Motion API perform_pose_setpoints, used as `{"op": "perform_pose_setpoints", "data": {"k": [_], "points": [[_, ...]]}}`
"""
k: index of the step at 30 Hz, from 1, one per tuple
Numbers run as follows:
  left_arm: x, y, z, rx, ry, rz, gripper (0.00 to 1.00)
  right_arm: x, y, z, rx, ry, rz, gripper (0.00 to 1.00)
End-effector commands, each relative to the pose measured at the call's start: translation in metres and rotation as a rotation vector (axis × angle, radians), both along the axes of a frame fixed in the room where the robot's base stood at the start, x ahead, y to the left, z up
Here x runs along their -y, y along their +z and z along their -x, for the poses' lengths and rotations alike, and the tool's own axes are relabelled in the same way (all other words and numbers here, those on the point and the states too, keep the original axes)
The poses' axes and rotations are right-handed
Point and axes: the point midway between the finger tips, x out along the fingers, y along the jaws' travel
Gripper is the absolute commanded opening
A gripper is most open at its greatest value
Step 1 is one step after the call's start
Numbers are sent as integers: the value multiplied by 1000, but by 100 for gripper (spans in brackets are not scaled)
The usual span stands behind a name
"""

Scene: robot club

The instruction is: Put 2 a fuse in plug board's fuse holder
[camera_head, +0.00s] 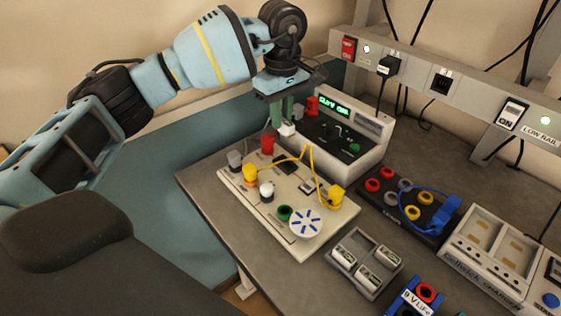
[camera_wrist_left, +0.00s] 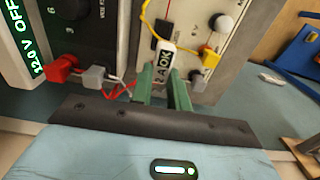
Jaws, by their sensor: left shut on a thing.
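My left gripper (camera_head: 282,112) has its green fingers pointing down near the back edge of the cream plug board (camera_head: 240,192). It is shut on a small white fuse (camera_head: 287,130). In the left wrist view the fuse (camera_wrist_left: 165,62) shows a "2 A OK" label between the fingers (camera_wrist_left: 164,90). Whether it touches the board cannot be told. The board carries yellow plugs (camera_head: 337,195), a white knob (camera_head: 266,190) and a round white part with blue marks (camera_head: 306,222). A dark part (camera_head: 287,164), possibly the fuse holder, lies in its middle. My right gripper is out of view.
A power supply (camera_head: 372,127) with a green display stands behind the board; the wrist view reads "12.0V OFF". A grey tray (camera_head: 340,268) holds white blocks at the front. A black socket block (camera_head: 432,228) and a charger (camera_head: 520,252) stand right. Yellow and red wires loop nearby.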

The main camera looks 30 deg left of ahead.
Motion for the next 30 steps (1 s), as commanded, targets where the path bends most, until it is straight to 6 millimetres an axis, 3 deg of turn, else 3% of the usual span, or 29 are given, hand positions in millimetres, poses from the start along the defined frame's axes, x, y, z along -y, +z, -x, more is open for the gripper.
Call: {"op": "perform_pose_setpoints", "data": {"k": [5, 16, 26, 30], "points": [[0, -1, 0, 0, 0, 0, 0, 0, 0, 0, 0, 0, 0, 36], [0, -55, 1, -1, 0, 1, 0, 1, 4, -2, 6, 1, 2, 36], [0, -67, 0, 0, 1, 1, 0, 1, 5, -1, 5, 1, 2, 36], [0, -83, 1, -2, 1, -1, 0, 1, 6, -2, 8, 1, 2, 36]]}}
